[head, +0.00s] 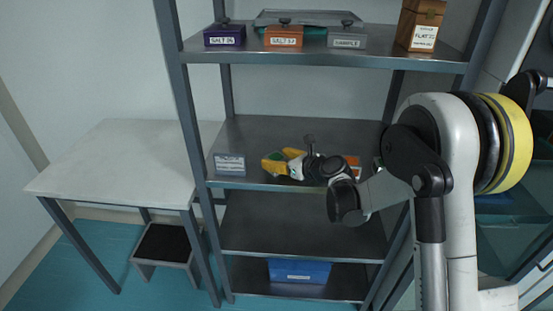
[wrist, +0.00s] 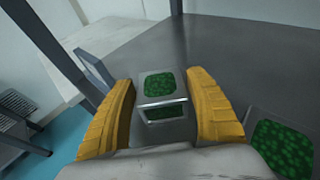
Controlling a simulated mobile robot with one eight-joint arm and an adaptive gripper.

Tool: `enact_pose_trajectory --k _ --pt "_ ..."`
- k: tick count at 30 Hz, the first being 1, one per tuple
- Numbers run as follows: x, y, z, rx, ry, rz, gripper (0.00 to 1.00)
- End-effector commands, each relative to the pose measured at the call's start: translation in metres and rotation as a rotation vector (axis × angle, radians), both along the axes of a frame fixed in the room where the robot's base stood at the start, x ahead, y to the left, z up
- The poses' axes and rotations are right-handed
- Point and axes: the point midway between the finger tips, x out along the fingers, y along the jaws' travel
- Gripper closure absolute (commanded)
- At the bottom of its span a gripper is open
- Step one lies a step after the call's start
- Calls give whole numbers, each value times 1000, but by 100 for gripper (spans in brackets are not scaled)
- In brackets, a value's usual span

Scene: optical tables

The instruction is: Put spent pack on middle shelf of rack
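The rack's middle shelf (head: 265,135) holds a small grey box with a white label (head: 230,163) at its front left. My gripper (head: 280,162) is over this shelf, its yellow fingers pointing left, with some green showing by them. In the wrist view, a grey pack with a green top (wrist: 160,88) shows between the fingers of my gripper (wrist: 160,82). The fingers are apart; whether they touch the pack is unclear. Another green-topped grey pack (wrist: 283,148) lies on the shelf at the lower right. I cannot tell which pack is the spent one.
The upper shelf (head: 380,57) carries several labelled boxes, including a purple one (head: 224,36), and a wooden case (head: 420,25). An orange item (head: 353,165) is partly hidden behind my arm. A blue bin (head: 299,270) stands below. Rack posts flank the shelf; a white table (head: 110,160) is left.

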Motion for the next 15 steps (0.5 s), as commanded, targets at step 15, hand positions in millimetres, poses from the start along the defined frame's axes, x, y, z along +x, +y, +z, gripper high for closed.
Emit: enact_pose_trajectory --k 15 --pt "-10 -11 11 -1 0 -2 25"
